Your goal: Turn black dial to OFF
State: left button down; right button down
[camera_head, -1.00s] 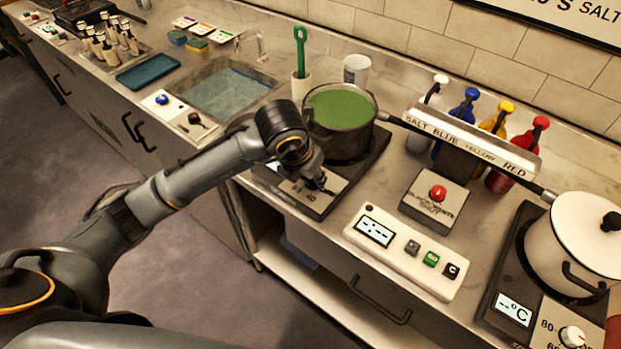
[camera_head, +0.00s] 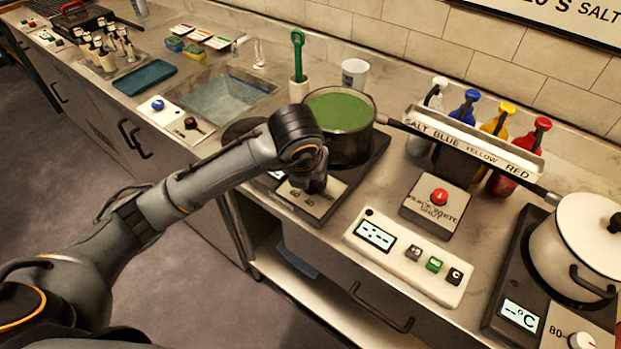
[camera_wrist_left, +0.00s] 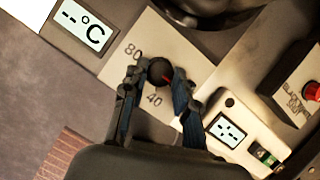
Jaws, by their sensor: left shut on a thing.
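The black dial (camera_wrist_left: 160,72) with a red pointer mark sits on the pale control plate (camera_wrist_left: 195,60) of a hot plate, near the printed numbers 80 and 40. My left gripper (camera_wrist_left: 158,84) has its two fingers on either side of the dial and is shut on it. In the head view the left gripper (camera_head: 308,186) covers the dial from above. A dark pot of green liquid (camera_head: 340,112) stands on the same hot plate. The hot plate's display (camera_wrist_left: 83,24) reads "--°C". My right gripper is not in view.
A white box with buttons (camera_head: 408,258) and a red-button box (camera_head: 437,200) stand right of the dial. Coloured bottles (camera_head: 497,122) stand behind. A white lidded pot (camera_head: 575,245) stands on another hot plate at the right. A sink (camera_head: 225,98) lies left.

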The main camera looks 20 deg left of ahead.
pick_arm(q)
jog(key=c, duration=1)
grip_release()
jog(key=shift+c, duration=0.2)
jog(key=v, duration=1.2)
jog(key=shift+d, duration=0.1)
